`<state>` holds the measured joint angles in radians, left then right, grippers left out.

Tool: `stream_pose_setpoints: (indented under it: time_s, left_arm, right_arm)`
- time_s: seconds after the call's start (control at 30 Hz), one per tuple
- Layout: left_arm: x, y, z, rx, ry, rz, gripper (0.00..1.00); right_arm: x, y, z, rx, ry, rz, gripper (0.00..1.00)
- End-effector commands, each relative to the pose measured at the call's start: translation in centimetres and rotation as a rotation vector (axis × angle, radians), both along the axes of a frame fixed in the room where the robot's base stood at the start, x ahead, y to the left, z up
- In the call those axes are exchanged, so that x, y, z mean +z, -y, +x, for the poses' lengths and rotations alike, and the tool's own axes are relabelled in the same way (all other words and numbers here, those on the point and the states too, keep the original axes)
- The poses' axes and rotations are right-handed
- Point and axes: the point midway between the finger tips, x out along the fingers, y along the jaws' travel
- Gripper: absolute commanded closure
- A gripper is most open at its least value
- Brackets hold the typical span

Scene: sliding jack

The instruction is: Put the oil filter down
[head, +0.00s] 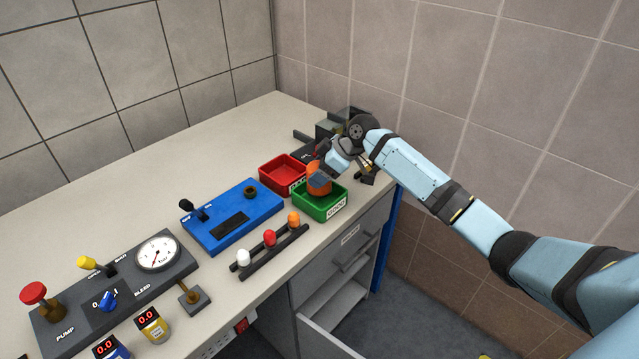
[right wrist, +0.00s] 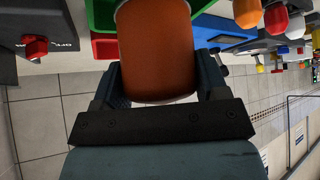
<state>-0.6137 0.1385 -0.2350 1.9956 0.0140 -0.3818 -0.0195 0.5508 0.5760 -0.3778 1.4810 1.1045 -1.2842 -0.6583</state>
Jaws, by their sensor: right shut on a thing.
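The orange oil filter (head: 315,189) is held by my right gripper (head: 322,177) at the back left part of the green bin (head: 322,213) labelled GOOD. I cannot tell whether the filter touches the bin's floor or hangs just above it. In the right wrist view the filter (right wrist: 156,50) sits between the two fingers of the right gripper (right wrist: 160,78), which are closed on its sides. My left gripper is not in view.
A red bin (head: 283,170) stands directly left of the green one. A blue switch panel (head: 232,217), a rail of coloured knobs (head: 270,245) and a gauge panel (head: 120,285) lie further left. Tiled walls bound the bench (head: 130,190) behind and right.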

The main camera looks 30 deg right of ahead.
Motion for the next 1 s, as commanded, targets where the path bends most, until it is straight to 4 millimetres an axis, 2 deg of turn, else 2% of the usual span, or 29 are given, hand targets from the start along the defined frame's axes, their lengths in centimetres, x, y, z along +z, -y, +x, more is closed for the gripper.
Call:
stream_pose_setpoints:
  time_s: [0.13, 0.33, 0.7, 0.73, 0.77, 1.0]
  left_arm:
    - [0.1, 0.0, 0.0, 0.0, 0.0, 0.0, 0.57]
    - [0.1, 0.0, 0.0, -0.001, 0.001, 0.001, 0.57]
    - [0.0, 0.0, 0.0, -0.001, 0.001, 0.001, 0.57]
    - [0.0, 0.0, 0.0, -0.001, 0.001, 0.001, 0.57]
    - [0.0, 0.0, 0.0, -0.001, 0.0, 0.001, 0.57]
    - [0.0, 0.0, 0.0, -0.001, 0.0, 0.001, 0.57]
  right_arm:
    - [-1.2, 0.0, 0.0, 0.0, 0.0, 0.0, 0.63]
    - [-4.1, 0.0, 0.0, 0.0, -0.001, 0.001, 0.63]
    - [-4.6, 0.0, 0.0, 0.0, 0.002, 0.0, 0.63]
    - [-4.6, 0.0, 0.0, 0.001, 0.0, 0.0, 0.28]
    - [-4.6, 0.0, 0.0, 0.001, 0.0, 0.0, 0.22]
    - [-4.5, 0.0, 0.0, 0.001, 0.0, 0.0, 0.22]
